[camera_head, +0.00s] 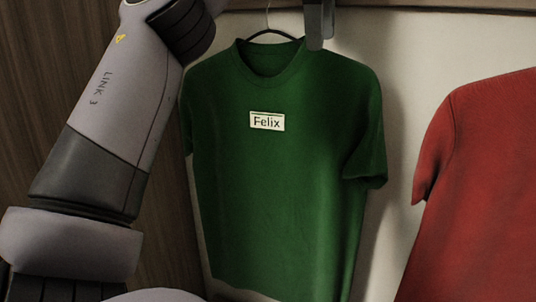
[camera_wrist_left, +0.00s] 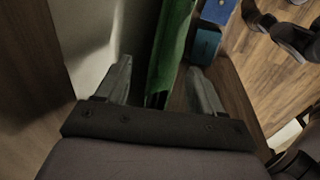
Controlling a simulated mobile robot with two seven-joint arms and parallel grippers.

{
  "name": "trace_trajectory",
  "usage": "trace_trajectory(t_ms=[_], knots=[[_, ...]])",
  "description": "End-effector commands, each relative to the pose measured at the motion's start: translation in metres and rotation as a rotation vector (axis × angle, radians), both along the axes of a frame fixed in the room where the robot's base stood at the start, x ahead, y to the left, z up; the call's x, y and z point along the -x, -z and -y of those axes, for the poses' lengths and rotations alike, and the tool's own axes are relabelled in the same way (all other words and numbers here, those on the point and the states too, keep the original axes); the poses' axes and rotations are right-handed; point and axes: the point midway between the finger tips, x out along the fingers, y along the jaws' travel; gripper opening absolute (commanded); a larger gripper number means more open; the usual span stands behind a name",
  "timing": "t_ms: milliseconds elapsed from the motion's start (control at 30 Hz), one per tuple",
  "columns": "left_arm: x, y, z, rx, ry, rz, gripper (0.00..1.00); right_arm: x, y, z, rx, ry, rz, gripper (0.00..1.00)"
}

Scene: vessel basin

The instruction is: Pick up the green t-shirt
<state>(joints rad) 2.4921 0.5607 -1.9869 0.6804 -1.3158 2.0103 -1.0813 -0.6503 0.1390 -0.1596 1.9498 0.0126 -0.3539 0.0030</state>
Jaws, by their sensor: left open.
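The green t-shirt (camera_head: 275,185) hangs on a dark hanger (camera_head: 268,33) in the head view, with a white "Felix" label (camera_head: 267,121) on its chest. Part of my left gripper (camera_head: 318,25) shows at the top edge, by the shirt's right-hand shoulder beside the collar. In the left wrist view the two fingers of my left gripper (camera_wrist_left: 160,68) are spread apart. A narrow strip of the green t-shirt (camera_wrist_left: 172,45) runs between them, with visible gaps on both sides. My right gripper is in neither view.
A red shirt (camera_head: 480,180) hangs to the right of the green one. A pale wall (camera_head: 408,80) lies behind both, and a wooden panel (camera_head: 45,70) stands at the left. Blue objects (camera_wrist_left: 207,38) and a wooden floor (camera_wrist_left: 270,70) show in the left wrist view.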

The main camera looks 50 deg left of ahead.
Motion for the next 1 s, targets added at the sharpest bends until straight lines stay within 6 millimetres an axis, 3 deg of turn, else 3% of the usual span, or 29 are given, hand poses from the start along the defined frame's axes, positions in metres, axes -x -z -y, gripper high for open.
trace_trajectory(t_ms=[267, 700, 1000], knots=[[-0.001, 0.010, -0.001, 0.001, 0.001, -0.002, 0.68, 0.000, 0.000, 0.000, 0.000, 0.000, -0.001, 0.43], [-0.003, 0.049, -0.005, 0.000, 0.001, -0.001, 0.68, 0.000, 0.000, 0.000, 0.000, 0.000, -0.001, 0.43], [-0.004, 0.054, -0.006, 0.000, -0.001, 0.003, 0.68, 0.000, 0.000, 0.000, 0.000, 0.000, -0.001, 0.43]])
